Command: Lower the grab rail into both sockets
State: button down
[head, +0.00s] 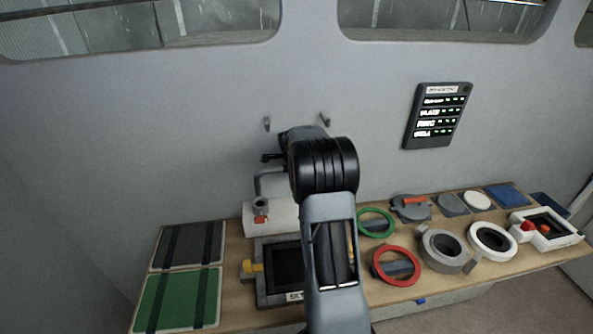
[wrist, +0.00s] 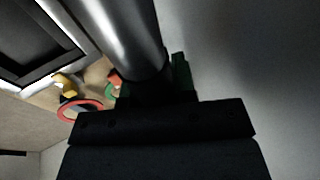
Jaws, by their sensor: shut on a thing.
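The grab rail (head: 269,179) is a grey bent tube. In the head view its left leg turns down over a small grey collar (head: 260,205) with an orange-red part, on a white panel (head: 282,219). I cannot tell whether the leg end is inside that collar or just above it. The rail's other end and any second socket are hidden behind my arm. In the wrist view my gripper (wrist: 156,82) is shut on the rail, whose thick grey tube (wrist: 122,36) fills the upper middle. The head view mostly hides the gripper.
A wooden bench (head: 232,240) runs along the wall. A dark-framed tray (head: 273,268), a green ring (head: 376,222), a red ring (head: 397,266) and several round fittings crowd it. Two small hooks (head: 267,125) and a display (head: 438,115) are on the wall.

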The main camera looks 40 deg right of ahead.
jog(key=shift+f+b, duration=3.05)
jog(key=shift+f, duration=0.6)
jog(key=c, duration=0.8)
grip_release()
jog(key=shift+f, duration=0.15)
jog(key=shift+c, duration=0.2)
